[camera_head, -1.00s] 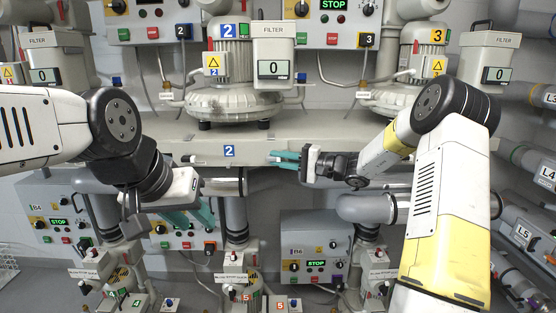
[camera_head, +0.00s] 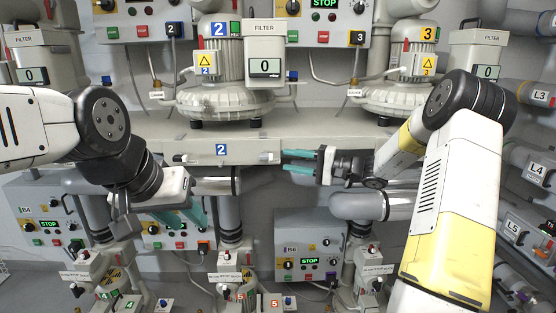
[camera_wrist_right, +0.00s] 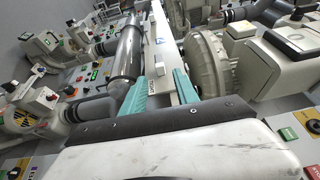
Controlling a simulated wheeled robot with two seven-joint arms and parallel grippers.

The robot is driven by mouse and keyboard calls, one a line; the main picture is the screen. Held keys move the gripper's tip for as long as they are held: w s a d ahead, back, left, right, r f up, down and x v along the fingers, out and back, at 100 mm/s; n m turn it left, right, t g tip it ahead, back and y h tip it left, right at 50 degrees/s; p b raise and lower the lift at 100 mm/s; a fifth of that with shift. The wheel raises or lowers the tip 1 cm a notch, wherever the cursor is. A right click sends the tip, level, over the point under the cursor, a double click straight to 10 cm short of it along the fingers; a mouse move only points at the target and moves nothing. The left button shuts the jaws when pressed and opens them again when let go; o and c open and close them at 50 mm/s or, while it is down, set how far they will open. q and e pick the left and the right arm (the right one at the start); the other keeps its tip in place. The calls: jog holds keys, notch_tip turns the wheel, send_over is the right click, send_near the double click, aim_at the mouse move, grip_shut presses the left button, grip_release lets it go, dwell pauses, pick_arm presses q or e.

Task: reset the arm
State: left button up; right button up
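My left gripper (camera_head: 184,216) hangs in front of the lower control panels in the head view, its teal fingers pointing down to the right. They are apart with nothing between them. My right gripper (camera_head: 287,160) points left in front of the grey shelf (camera_head: 255,124), right of its "2" label. Its two teal fingers are apart and empty; the right wrist view also shows this right gripper (camera_wrist_right: 160,80) with a gap between the fingers. Whether its fingertips touch the shelf, I cannot tell.
Blower 2 (camera_head: 222,100) and blower 3 (camera_head: 400,98) stand on the shelf, with filter boxes (camera_head: 265,42) beside them. Below are pipes (camera_head: 365,206), a B6 control box (camera_head: 309,245) and small valve stands (camera_head: 235,262). Labelled pipes (camera_head: 538,165) line the right wall.

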jog(key=shift+s+d, duration=0.15)
jog(key=shift+d, duration=0.15)
jog(key=s+a+r+n+g+h, duration=0.1)
jog(key=s+a+n+g+h, duration=0.15)
jog(key=s, duration=0.65)
jog(key=s+a+r+n+g+h, duration=0.2)
jog(key=s+a+g+h, duration=0.15)
jog(key=s, duration=0.55)
jog(key=s+d+t+h, duration=0.5)
jog(key=s+d+h, duration=0.3)
jog(key=s+d, duration=0.3)
jog(key=s, duration=0.4)
jog(key=shift+s+r+n+h, duration=0.3)
jog(key=shift+s+r+n, duration=0.05)
